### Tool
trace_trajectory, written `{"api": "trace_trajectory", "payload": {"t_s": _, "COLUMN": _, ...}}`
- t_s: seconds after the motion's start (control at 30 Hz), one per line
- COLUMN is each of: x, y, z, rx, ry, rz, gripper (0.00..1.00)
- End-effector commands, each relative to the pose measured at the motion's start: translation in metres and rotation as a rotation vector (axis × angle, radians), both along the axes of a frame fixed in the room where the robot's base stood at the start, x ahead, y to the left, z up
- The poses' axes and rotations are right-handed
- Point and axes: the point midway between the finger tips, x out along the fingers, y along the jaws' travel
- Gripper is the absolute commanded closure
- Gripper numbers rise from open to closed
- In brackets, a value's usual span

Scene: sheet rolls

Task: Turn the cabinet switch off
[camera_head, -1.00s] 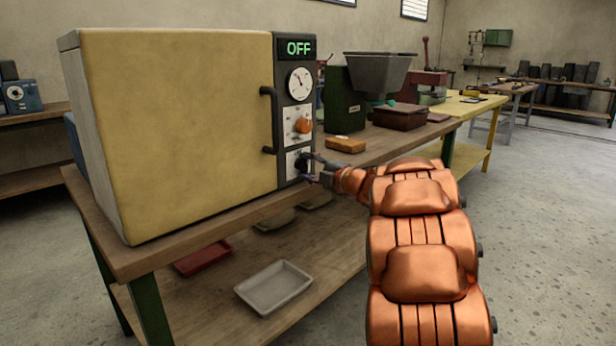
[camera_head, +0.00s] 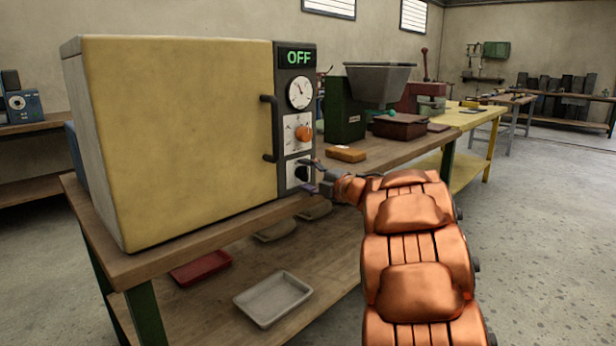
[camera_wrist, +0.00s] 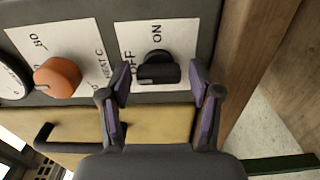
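The cabinet (camera_head: 180,130) has a yellow door and stands on the wooden bench, with its control strip on the right. Its display (camera_head: 298,56) reads OFF in green. The black switch (camera_wrist: 158,68) sits on a white plate marked OFF and ON; it also shows low on the strip in the head view (camera_head: 299,172). In the wrist view its ridge lies roughly across the picture, pointing to the OFF side. My gripper (camera_wrist: 160,82) is open, its two purple-padded fingers either side of the switch with gaps showing. In the head view it is just right of the switch.
An orange knob (camera_wrist: 57,77) sits beside the switch plate, with a dial (camera_head: 300,93) above it in the head view. The door handle (camera_head: 269,128) stands out from the door. A yellow-orange block (camera_head: 345,154) lies on the bench to the right. Trays lie on the lower shelf.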

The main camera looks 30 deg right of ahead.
Motion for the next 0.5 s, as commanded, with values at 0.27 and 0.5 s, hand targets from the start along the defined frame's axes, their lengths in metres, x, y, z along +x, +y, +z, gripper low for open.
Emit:
{"api": "trace_trajectory", "payload": {"t_s": 0.27, "x": 0.0, "y": 0.0, "z": 0.001, "rx": 0.0, "ry": -0.002, "rz": -0.001, "gripper": 0.29}}
{"api": "trace_trajectory", "payload": {"t_s": 0.5, "x": -0.013, "y": -0.005, "z": 0.001, "rx": 0.001, "ry": 0.0, "rz": -0.006, "gripper": 0.29}}
